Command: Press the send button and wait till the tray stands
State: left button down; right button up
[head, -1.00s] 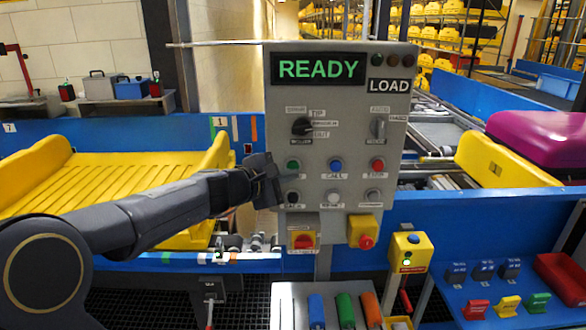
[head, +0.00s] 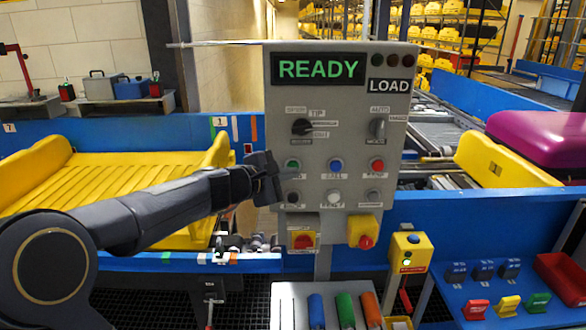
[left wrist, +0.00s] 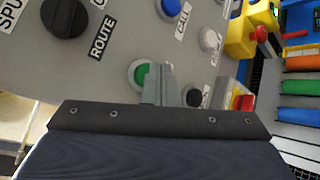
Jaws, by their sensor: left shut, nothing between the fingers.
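The grey control panel (head: 345,110) stands in front of me, and its display (head: 317,68) reads READY. The green button (head: 293,164) is at the left of the upper button row; the label below it is partly hidden. My left gripper (head: 285,180) is shut and empty, just in front of the panel by this button. In the left wrist view the closed fingers (left wrist: 158,86) overlap the right edge of the green button (left wrist: 140,75); I cannot tell whether they touch it. An empty yellow tray (head: 110,180) rests on the conveyor at left. My right gripper is out of view.
Blue (head: 335,165) and red (head: 377,165) buttons sit in the same row. A red stop knob on a yellow box (head: 363,230) is below. Another yellow tray (head: 500,165) carries a purple case (head: 540,135) at right.

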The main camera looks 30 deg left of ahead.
pick_arm(q)
jog(key=shift+w+a, duration=0.3)
jog(key=shift+w, duration=0.1)
dwell(0.4)
dwell(0.4)
jog(key=shift+s+d+b, duration=0.4)
jog(key=shift+s+d, duration=0.1)
jog(key=shift+s, duration=0.3)
